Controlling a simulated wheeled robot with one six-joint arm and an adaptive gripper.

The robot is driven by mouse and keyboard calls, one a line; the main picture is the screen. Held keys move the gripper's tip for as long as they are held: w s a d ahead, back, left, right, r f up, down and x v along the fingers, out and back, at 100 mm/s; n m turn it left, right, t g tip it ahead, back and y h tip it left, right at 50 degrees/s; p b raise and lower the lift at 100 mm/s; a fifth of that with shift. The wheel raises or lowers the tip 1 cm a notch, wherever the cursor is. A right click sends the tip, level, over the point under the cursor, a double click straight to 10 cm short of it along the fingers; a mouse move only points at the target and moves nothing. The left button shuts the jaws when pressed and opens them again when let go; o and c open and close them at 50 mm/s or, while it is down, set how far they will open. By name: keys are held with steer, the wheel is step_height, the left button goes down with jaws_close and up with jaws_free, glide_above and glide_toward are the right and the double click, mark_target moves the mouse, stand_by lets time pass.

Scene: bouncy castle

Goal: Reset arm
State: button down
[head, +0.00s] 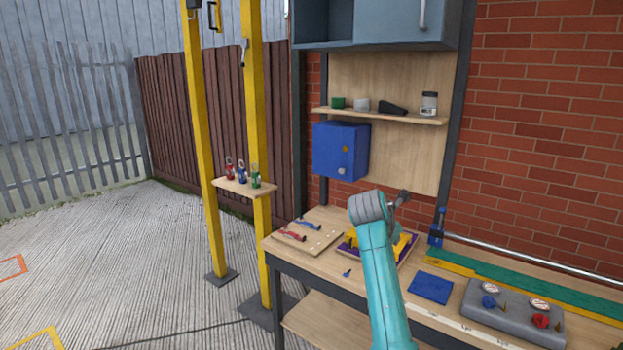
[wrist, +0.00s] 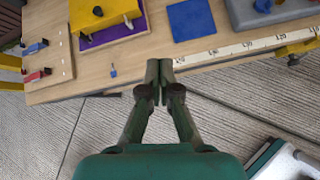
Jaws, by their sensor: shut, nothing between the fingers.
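My gripper (wrist: 158,88) shows in the wrist view with its two fingers together and nothing between them. Its tips appear over the front edge of the workbench (wrist: 120,68); I cannot tell the height above it. In the head view my teal arm rises in front of the bench, and the gripper is mostly hidden behind the arm's end.
The bench holds a blue square (head: 430,288), a grey panel with knobs (head: 500,305), a yellow item on a purple base (head: 409,251) and a board with red and blue levers (head: 318,241). A blue box (head: 340,150) hangs above. Open floor (head: 120,260) lies left.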

steer(key=s+f+m+t+y, duration=0.15)
steer(key=s+f, duration=0.35)
steer(key=f, duration=0.7)
steer(key=s+f+m+t, duration=0.1)
steer(key=s+f+m, duration=0.3)
steer(key=f, duration=0.8)
steer(key=s+a+f+m+y, duration=0.1)
steer(key=s+f+m, duration=0.1)
steer(key=s+f, duration=0.45)
steer(key=s+f+m+t+y, duration=0.1)
steer(key=s+f, duration=0.2)
steer(key=s, duration=0.6)
steer(key=s+a+f+m, duration=0.1)
steer(key=s+f+m, duration=0.1)
steer(key=s+f, duration=0.35)
steer(key=s+a+r+m+t+y, duration=0.15)
steer(key=s+m, duration=0.25)
steer(key=s, duration=0.8)
steer(key=s+r+m+t+y, duration=0.1)
steer(key=s+r+m, duration=0.15)
steer(key=s, duration=1.05)
steer(key=s+r+m+t, duration=0.1)
steer(key=s+r+m, duration=0.8)
steer(key=s+r, duration=0.6)
steer(key=shift+s, duration=0.5)
